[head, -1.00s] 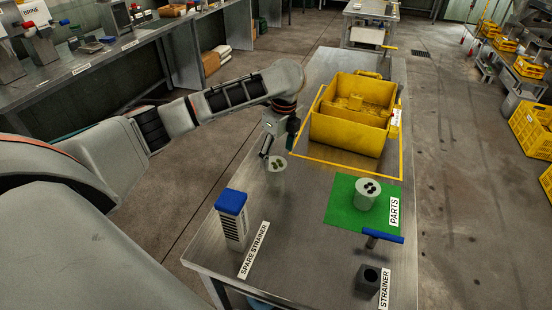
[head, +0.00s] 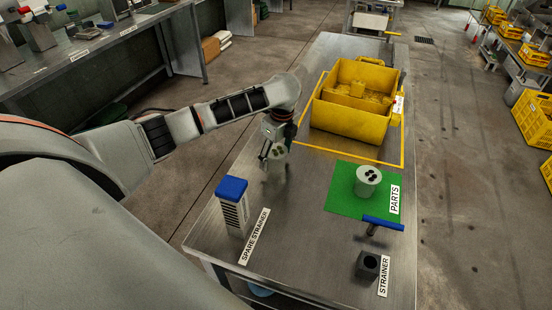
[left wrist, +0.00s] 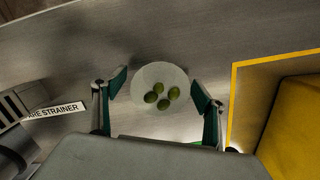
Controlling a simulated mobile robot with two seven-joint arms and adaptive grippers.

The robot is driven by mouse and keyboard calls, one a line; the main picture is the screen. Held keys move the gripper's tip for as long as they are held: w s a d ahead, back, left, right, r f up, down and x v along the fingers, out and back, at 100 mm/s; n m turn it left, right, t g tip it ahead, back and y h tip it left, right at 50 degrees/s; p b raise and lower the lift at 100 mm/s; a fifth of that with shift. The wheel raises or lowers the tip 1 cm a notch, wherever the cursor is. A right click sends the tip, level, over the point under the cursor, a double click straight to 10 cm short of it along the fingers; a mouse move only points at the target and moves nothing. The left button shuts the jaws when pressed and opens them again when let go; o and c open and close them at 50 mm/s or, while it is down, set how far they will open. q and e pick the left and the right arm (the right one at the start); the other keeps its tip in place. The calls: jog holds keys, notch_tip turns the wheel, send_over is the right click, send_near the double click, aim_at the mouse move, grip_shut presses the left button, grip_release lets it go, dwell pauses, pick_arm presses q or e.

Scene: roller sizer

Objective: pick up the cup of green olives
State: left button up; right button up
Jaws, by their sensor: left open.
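The cup of green olives (head: 277,166) stands on the metal table, left of the green mat, in the head view. In the left wrist view, the pale round cup (left wrist: 150,120) shows from above with several green olives in it. My left gripper (head: 274,152) is over the cup in the head view and partly covers it. In the left wrist view, the open fingers of my left gripper (left wrist: 160,88) lie on either side of the cup; contact cannot be told. My right gripper is out of view.
A yellow crate (head: 338,123) stands behind on the table inside a yellow outline. A second cup (head: 368,186) with dark contents stands on the green mat (head: 340,203). A blue-topped spare strainer (head: 233,205) stands in front of the olive cup.

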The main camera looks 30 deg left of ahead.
pick_arm(q)
jog(key=shift+c, duration=0.3)
jog(key=c, duration=1.3)
jog(key=shift+o, duration=0.2)
